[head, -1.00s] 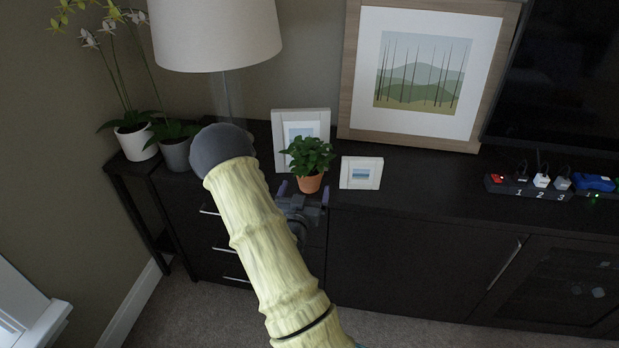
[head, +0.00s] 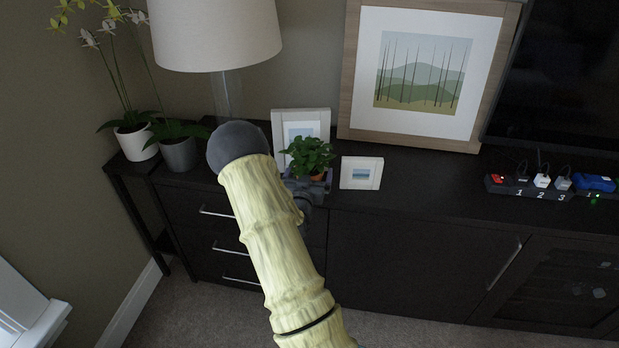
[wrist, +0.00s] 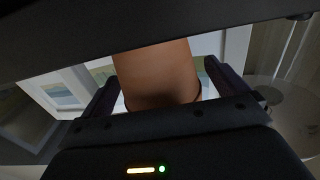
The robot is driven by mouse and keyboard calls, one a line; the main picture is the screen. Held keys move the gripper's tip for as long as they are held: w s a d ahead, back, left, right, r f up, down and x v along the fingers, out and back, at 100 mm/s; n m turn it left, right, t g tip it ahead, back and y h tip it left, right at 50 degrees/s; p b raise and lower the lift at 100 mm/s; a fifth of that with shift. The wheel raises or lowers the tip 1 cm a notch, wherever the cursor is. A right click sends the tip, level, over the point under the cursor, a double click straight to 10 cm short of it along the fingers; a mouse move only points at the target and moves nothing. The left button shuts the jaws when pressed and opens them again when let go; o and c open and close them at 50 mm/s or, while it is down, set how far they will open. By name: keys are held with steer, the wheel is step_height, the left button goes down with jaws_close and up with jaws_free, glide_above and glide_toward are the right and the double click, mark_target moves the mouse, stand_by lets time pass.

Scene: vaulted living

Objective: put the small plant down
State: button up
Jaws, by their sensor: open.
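The small plant has bushy green leaves (head: 311,153) and a terracotta pot. It is upright at the dark cabinet's front edge, before a white-framed picture. My gripper (head: 309,178) is at the pot's height and hides its lower part. In the wrist view the pot (wrist: 156,72) lies between the two fingers, with a gap visible on each side. The jaws are open. The contact between the pot's base and the cabinet top is hidden.
The dark cabinet (head: 420,193) has a small white frame (head: 361,173) just right of the plant. A white picture frame (head: 301,117) stands behind it. A lamp (head: 215,35) and potted orchids are left; a power strip (head: 530,187) is right. Some cabinet top is clear.

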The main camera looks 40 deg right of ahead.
mark_target(309, 168)
stand_by(0.5)
steer(key=c, duration=1.5)
steer(key=shift+o, duration=0.2)
step_height(309, 168, up, 10)
steer(key=shift+r+p, duration=0.1)
steer(key=shift+p, duration=0.85)
steer(key=a+f+n+t+y, duration=0.25)
steer(key=a+f, duration=0.25)
steer(key=a, duration=0.6)
steer(key=w+a+f+n+t+y, duration=0.1)
steer(key=a+f+n+y, duration=0.3)
steer(key=a, duration=0.7)
steer(key=a+f+t+y, duration=0.2)
steer(key=a+f, duration=0.4)
steer(key=a, duration=0.5)
step_height(309, 168, up, 13)
steer(key=w+n+y+p, duration=0.2)
steer(key=y+p, duration=0.3)
steer(key=p, duration=1.9)
steer(key=shift+a+f+n+t, duration=0.15)
steer(key=shift+a+n+t, duration=0.25)
steer(key=shift+n, duration=0.35)
